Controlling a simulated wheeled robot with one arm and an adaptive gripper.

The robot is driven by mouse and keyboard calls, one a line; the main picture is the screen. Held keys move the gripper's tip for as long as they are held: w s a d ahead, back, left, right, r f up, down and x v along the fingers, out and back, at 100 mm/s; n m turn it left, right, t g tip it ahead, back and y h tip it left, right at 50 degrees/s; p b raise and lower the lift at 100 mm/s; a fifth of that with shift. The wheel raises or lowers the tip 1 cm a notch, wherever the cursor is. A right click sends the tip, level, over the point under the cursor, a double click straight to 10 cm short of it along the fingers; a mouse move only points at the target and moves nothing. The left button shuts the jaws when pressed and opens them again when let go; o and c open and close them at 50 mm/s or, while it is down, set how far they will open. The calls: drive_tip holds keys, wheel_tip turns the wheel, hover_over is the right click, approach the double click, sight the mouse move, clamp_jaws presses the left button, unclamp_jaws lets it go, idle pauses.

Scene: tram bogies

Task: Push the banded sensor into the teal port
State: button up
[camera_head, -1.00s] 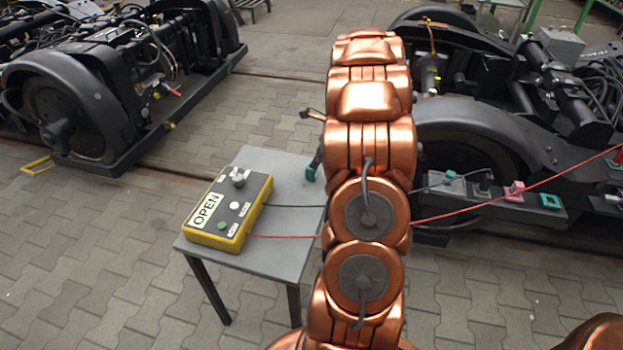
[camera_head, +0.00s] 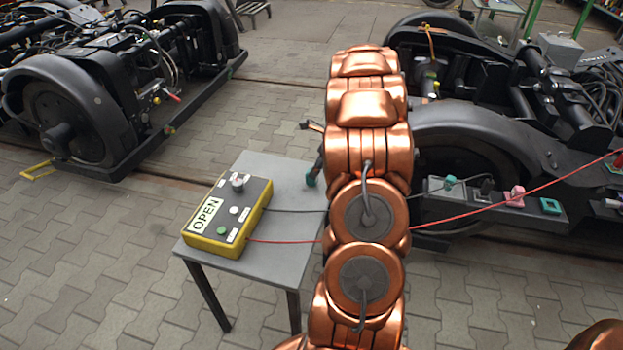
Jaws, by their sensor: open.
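The teal port (camera_head: 550,205) is a small square-framed socket on a dark bar beside the right bogie; it looks empty. My copper arm stands upright in mid-picture and hides most of my gripper (camera_head: 311,153). Only what appear to be its two finger ends show left of the arm, apart from each other, above the small table's back right. I see nothing held between them. I cannot pick out the banded sensor for sure. A small pale part (camera_head: 612,203) at the right edge is too small to identify.
A grey table (camera_head: 285,172) carries a yellow box (camera_head: 215,242) labelled OPEN. A pink connector (camera_head: 515,195) and a green-topped one (camera_head: 449,182) sit on the same bar. A red cable crosses behind my arm.

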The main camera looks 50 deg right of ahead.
drive_tip(key=x, duration=0.2)
drive_tip(key=a+x, duration=0.1)
drive_tip(key=x, duration=0.1)
drive_tip(key=shift+w+f, duration=0.15)
drive_tip(key=shift+w, duration=0.05)
drive_tip(key=shift+w+f, duration=0.2)
drive_tip(key=shift+f, duration=0.15)
drive_tip(key=c, duration=1.2)
